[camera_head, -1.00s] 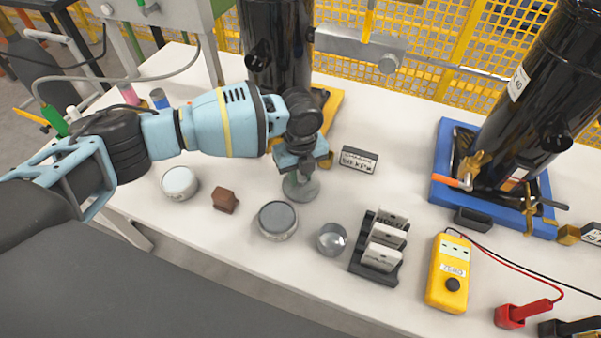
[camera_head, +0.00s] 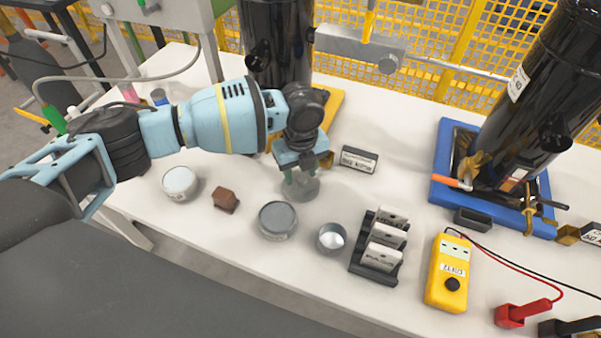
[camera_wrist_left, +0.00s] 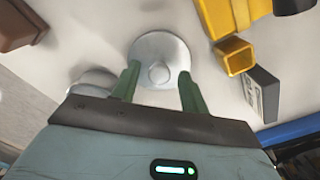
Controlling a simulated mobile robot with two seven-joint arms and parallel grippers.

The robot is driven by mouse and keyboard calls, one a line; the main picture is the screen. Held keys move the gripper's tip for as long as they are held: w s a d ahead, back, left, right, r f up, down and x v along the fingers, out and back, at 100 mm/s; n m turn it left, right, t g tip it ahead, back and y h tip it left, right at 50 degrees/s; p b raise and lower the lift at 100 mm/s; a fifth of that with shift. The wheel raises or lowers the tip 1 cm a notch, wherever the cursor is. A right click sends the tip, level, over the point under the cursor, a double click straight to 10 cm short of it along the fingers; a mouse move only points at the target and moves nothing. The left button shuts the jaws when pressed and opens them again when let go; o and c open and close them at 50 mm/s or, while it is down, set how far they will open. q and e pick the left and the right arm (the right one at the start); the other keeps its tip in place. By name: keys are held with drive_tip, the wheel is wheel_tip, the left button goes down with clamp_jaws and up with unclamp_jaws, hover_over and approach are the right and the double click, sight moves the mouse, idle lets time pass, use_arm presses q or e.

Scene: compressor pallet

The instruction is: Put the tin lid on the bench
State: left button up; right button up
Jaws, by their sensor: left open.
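The tin lid (camera_head: 302,189) is a round grey disc on the white bench (camera_head: 225,265), under my left gripper (camera_head: 301,179). In the left wrist view the lid (camera_wrist_left: 160,50) shows a small round knob at its middle. The green fingertips of my left gripper (camera_wrist_left: 158,88) stand apart, one on each side of the lid's near part. The lid looks flat on the bench. An open, empty-looking metal tin (camera_head: 331,238) stands to the lower right of the lid. My right gripper is not in view.
Near the lid are a brown block (camera_head: 226,199), a grey-topped round tin (camera_head: 278,220), a white-topped tin (camera_head: 180,182) and a label block (camera_head: 358,160). A rack (camera_head: 377,250) and yellow meter (camera_head: 450,272) stand right. A black cylinder (camera_head: 277,45) rises behind.

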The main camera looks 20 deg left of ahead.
sight(301, 177)
use_arm(q)
wheel_tip(301, 177, up, 11)
drive_tip(key=shift+p, duration=0.4)
drive_tip(key=shift+f, duration=0.15)
